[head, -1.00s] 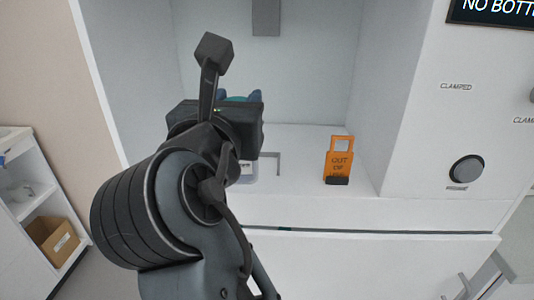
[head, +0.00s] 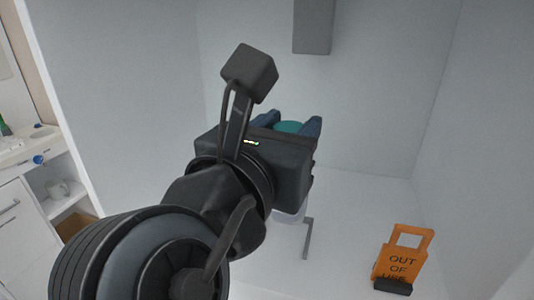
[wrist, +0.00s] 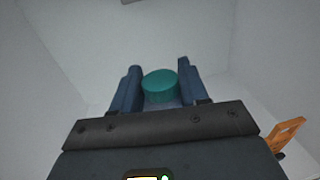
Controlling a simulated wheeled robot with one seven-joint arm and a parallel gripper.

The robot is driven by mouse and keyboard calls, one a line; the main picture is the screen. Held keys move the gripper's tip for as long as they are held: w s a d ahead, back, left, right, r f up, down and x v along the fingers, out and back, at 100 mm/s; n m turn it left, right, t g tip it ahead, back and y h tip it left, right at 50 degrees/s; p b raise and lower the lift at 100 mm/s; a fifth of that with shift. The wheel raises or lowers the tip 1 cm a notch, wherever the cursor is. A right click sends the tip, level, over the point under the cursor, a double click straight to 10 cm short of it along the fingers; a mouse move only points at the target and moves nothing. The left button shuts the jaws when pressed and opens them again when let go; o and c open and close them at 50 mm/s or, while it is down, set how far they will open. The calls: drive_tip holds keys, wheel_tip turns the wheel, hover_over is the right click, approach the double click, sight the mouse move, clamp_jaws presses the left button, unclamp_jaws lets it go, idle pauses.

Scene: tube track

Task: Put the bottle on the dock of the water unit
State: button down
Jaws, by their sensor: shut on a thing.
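My gripper (head: 288,126) is inside the white alcove of the water unit (head: 375,120), its blue fingers shut on the bottle. The bottle's round teal cap (head: 288,127) shows between the fingertips. The cap also shows between the fingers in the wrist view (wrist: 160,86). A pale part of the bottle (head: 290,215) shows below my gripper; the rest is hidden behind my gripper and wrist. A grey angled bracket (head: 308,238) on the alcove floor is just right of the bottle's lower part. I cannot tell whether the bottle touches the floor.
An orange "OUT OF USE" sign (head: 403,255) stands on the alcove floor at right; it also shows in the wrist view (wrist: 283,135). A grey block (head: 313,26) hangs on the back wall above. The alcove side walls bound the space. A white counter (head: 30,150) is outside at left.

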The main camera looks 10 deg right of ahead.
drive_tip(key=shift+f, duration=2.3)
drive_tip(key=c, duration=0.6)
unclamp_jaws()
drive_tip(key=shift+f, duration=0.15)
drive_tip(key=b+v, duration=0.1)
drive_tip(key=v, duration=1.1)
